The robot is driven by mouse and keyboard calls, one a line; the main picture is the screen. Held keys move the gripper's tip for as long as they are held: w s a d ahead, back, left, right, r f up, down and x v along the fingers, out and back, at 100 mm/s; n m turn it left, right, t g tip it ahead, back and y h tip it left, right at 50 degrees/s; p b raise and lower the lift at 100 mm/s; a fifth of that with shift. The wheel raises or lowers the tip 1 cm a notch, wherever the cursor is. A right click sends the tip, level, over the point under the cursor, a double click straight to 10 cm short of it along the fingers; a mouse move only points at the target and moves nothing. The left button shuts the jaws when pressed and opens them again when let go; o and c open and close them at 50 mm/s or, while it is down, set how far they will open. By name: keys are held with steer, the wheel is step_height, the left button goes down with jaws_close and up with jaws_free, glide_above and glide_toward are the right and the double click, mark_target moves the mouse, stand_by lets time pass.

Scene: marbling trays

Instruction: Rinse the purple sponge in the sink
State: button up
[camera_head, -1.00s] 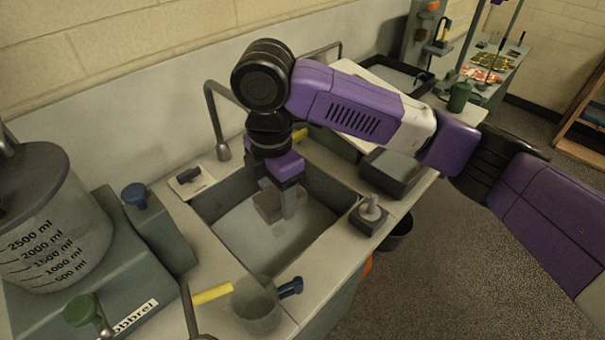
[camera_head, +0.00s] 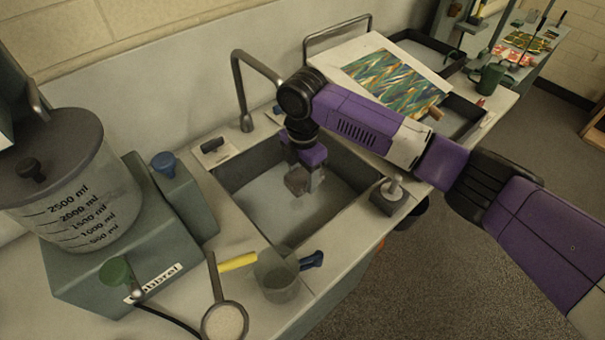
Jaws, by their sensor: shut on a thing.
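The sink (camera_head: 353,213) is a grey rectangular basin set in the counter, with a pale floor. A tall bent faucet (camera_head: 238,85) stands at its back left edge. My gripper (camera_head: 312,186) points down inside the sink, towards its back half. It is shut on a small blocky thing, the sponge (camera_head: 296,180), which looks dull brownish-mauve in this light. The gripper and wrist partly hide the sponge. I cannot tell whether the sponge touches the sink floor. No running water is clearly visible.
A measuring tank (camera_head: 85,190) stands on a green-grey base at the left. A clear cup (camera_head: 278,280) and a round strainer (camera_head: 224,321) are at the front. A soap-pump-like fixture (camera_head: 392,192) sits at the sink's right edge. A marbled print (camera_head: 390,80) lies on a board behind my arm.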

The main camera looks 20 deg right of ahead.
steer(key=shift+f+b, duration=5.2)
steer(key=shift+f, duration=4)
